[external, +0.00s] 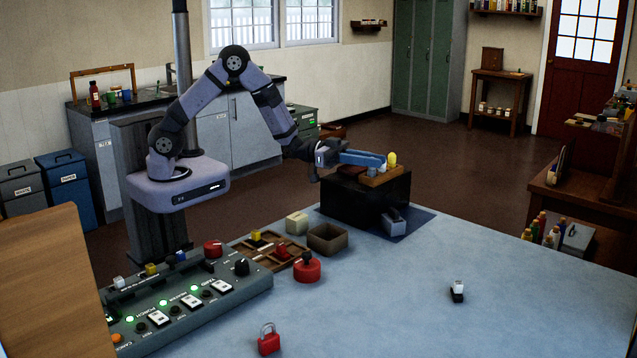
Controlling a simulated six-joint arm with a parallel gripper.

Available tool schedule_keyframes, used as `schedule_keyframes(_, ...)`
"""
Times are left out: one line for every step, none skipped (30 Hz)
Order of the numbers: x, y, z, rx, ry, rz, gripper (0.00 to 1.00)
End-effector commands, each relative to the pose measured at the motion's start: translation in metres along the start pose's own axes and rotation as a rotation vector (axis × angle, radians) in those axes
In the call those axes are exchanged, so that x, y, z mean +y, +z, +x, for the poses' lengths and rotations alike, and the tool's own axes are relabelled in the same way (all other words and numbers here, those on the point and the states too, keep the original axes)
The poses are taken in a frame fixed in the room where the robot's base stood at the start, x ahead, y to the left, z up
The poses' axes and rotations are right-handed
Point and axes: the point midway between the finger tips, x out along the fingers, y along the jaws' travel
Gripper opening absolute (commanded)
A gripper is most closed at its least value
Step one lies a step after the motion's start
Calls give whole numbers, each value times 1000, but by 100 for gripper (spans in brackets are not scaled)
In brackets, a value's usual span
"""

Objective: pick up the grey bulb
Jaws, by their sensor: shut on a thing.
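My gripper (328,152) is at the left end of a black box, pointing right. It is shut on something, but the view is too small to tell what. A long blue piece (363,158) extends right from beside the jaws; I cannot tell whether the jaws hold it. Right of it, a yellow bulb-like thing (392,158) stands upright on a wooden block (382,177). I cannot make out a grey bulb; it may be hidden at the jaws or too small to see.
The black box (350,204) stands on the blue-grey table (400,300). A grey lever-like part (394,222) is at its right. A control panel (185,300), wooden tray (270,249), open brown box (327,239) and red padlock (269,340) lie nearer. The table's right side is mostly clear.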

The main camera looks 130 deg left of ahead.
Motion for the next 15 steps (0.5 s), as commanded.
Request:
schedule_keyframes(0, -4, 0, 3, 0, 2, 0)
schedule_keyframes(0, -7, 0, 3, 0, 1, 0)
schedule_keyframes(0, -10, 0, 2, 0, 2, 0)
schedule_keyframes(0, -13, 0, 3, 0, 3, 0)
schedule_keyframes(0, -16, 0, 3, 0, 3, 0)
schedule_keyframes(0, -21, 0, 3, 1, 3, 0)
schedule_keyframes(0, -24, 0, 3, 1, 3, 0)
schedule_keyframes(0, -28, 0, 4, 1, 4, 0)
schedule_keyframes(0, -33, 0, 4, 1, 3, 0)
schedule_keyframes(0, -37, 0, 4, 0, 3, 0)
schedule_keyframes(0, -41, 0, 5, 0, 4, 0)
schedule_keyframes(0, -47, 0, 4, 0, 3, 0)
schedule_keyframes(0, -51, 0, 4, 1, 4, 0)
schedule_keyframes(0, -56, 0, 4, 1, 4, 0)
schedule_keyframes(0, -61, 0, 4, 0, 4, 0)
